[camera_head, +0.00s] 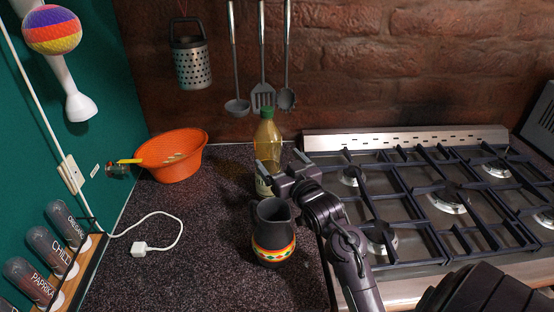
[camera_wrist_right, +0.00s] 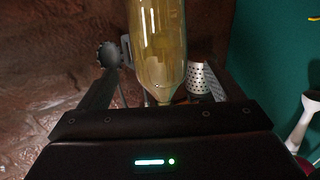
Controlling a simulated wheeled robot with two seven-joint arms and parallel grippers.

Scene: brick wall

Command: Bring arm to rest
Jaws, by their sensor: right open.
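My right gripper (camera_head: 283,162) comes in from the lower right in the head view. Its jaws are open and its fingers point toward the back wall. A yellowish bottle (camera_head: 267,130) with a green cap stands upright on the dark counter by the fingertips, and one finger covers part of it. In the right wrist view the bottle (camera_wrist_right: 160,40) appears upside down, between the spread fingers (camera_wrist_right: 160,95), with no finger seen touching it. Whether it stands between the fingers or just beyond them I cannot tell. My left gripper is not in view.
A dark jug (camera_head: 272,233) with a colourful band stands just below my right gripper. The gas stove (camera_head: 430,190) lies to the right. An orange bowl (camera_head: 172,155) is at the back left. Utensils (camera_head: 262,60) hang on the brick wall. The counter's front left is mostly clear.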

